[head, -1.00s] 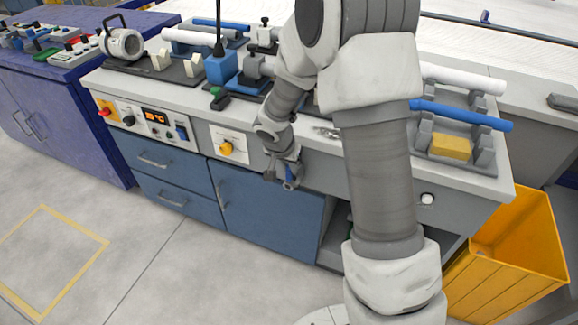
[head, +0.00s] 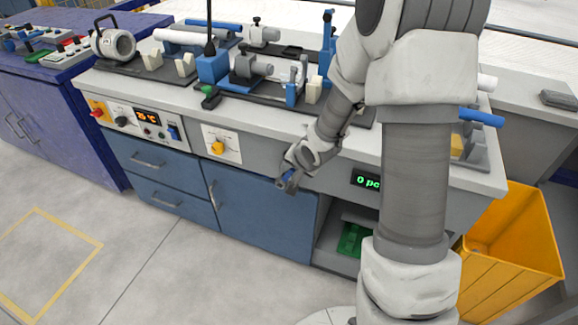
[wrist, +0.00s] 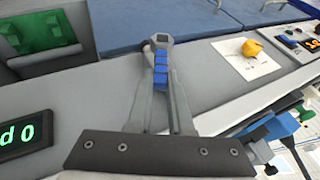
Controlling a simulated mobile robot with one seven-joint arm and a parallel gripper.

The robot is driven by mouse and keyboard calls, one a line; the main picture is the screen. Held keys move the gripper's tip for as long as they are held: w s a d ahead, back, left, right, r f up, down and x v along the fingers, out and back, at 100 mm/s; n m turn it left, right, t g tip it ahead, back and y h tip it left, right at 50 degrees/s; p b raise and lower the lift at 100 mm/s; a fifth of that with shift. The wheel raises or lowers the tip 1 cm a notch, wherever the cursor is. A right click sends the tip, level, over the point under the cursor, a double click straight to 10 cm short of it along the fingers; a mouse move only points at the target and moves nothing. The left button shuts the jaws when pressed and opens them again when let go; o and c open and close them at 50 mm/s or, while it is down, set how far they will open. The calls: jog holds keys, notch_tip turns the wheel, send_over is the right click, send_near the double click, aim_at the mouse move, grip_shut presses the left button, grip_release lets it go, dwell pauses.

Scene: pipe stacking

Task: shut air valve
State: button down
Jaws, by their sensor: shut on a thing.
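The likely air valve is a yellow knob (head: 218,148) on a white plate on the bench's front panel. The wrist view also shows the knob (wrist: 252,47) at upper right, uncovered; its turn angle is hard to read. My gripper (head: 287,183) is in front of the blue cupboard door, right of and below the knob, apart from it. In the wrist view its fingers (wrist: 160,42) meet at the tips, with a small blue segmented thing (wrist: 160,75) between them. A green-lit display (head: 367,181) on the front panel seems to begin with 0; my arm hides part.
The bench top (head: 290,115) carries clamps, pipes and a blue post close above my arm. A control panel (head: 138,122) with a lit display is left of the knob. A yellow bin (head: 510,245) stands at right. The floor in front is clear.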

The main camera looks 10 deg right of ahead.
jog(key=s+d+f+m+t+y+b, duration=0.2)
jog(key=d+f+m+t+y+b, duration=0.1)
jog(key=f+t+y, duration=0.3)
jog(key=t+y+b, duration=0.1)
jog(key=t+y, duration=0.1)
jog(key=shift+s+f+t, duration=0.25)
jog(key=shift+f+t, duration=0.05)
jog(key=shift+f, duration=0.1)
dwell(0.4)
jog(key=shift+d+m, duration=0.1)
jog(key=shift+m, duration=0.2)
jog(key=c, duration=0.8)
grip_release()
jog(key=shift+c, duration=0.2)
jog(key=shift+d, duration=0.1)
